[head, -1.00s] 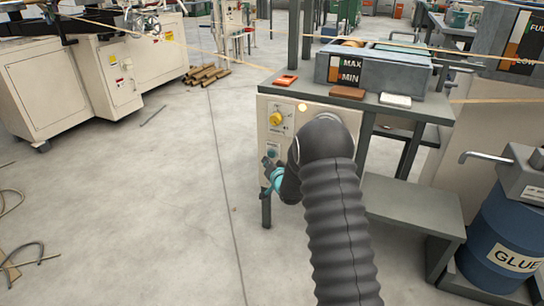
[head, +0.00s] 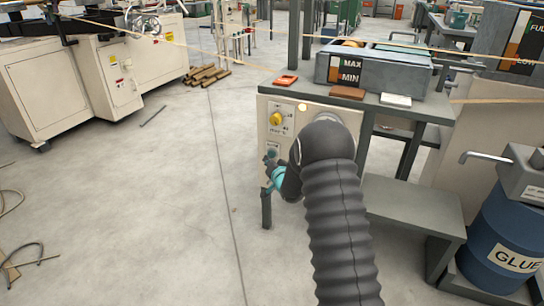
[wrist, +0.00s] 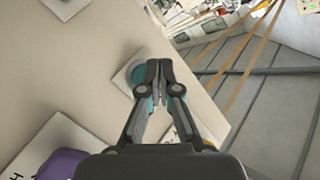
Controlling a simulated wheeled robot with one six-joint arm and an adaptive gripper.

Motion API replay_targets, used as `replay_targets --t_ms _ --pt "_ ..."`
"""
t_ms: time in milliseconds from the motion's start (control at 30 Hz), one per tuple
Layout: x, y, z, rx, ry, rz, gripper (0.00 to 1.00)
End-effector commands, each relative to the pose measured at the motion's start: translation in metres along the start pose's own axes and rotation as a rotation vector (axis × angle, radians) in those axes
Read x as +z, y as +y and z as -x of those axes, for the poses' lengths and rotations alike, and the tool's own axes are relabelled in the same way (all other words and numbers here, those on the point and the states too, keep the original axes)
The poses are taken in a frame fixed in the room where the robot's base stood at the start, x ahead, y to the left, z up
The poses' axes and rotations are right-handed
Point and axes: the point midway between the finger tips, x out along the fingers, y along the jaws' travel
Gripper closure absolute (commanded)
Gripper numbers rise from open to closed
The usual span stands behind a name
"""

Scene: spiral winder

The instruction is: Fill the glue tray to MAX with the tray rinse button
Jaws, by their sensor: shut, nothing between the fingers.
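The grey glue tray (head: 400,72) stands on the machine's table, with a black MAX/MIN gauge (head: 349,70) on its front. The liquid level is too small to read surely. Below, a pale control panel (head: 290,108) carries a yellow knob (head: 276,119) and, lower, a round teal button, largely hidden by my gripper in the head view. In the wrist view the teal button (wrist: 143,88) sits on a white plate, partly behind my fingertips. My gripper (wrist: 158,72) is shut and empty, its tips right at the button; whether they press it I cannot tell.
A blue GLUE drum (head: 508,240) stands at right, beside a grey step (head: 412,205). Orange, brown and white blocks lie along the table edge.

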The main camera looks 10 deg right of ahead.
Motion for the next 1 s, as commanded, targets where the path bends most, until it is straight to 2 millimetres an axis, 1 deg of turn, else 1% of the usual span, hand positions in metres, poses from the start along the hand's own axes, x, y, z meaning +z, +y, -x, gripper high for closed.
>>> replay_targets --t_ms 567,1000 --pt "0.0 0.0001 -0.0002 0.0 0.0 0.0 1.0" --pt "-0.0047 0.0043 -0.0073 0.0 0.0 0.001 1.0"
